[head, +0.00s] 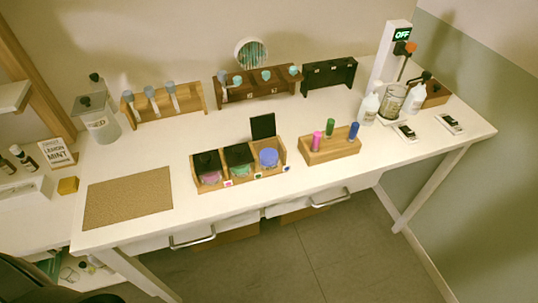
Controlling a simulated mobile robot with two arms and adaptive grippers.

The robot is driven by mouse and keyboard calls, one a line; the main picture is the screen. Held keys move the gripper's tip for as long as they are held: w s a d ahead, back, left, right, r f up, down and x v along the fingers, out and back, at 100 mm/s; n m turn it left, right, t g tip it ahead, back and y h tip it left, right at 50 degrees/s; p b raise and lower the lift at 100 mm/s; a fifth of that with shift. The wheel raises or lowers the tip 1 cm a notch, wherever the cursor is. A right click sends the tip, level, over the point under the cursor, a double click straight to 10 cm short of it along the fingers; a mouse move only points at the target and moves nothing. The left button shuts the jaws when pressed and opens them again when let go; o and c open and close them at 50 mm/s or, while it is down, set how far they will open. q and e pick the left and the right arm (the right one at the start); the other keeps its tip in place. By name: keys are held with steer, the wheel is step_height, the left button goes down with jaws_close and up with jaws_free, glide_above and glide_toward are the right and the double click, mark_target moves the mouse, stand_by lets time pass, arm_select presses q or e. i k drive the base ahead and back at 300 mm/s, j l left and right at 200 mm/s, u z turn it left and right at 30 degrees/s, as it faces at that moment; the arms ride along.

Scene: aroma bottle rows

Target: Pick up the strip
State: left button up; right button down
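A round, pale-rimmed holder (251,53) stands at the back of the white table, behind the dark brown rack. It holds several thin, pale teal upright shapes that look like strips; they are too small to tell apart. I see no single loose strip on the table for certain. Neither of my grippers is in view, so I cannot see what they hold.
The white table (330,185) carries a cork mat (128,198), a wooden box with three jars (238,170), a block with three coloured vials (330,148), a brown rack (258,84), a black rack (328,75) and a glass beaker (390,103). The middle is partly clear.

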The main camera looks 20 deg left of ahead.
mark_target(170, 86)
steer(key=u, duration=1.5)
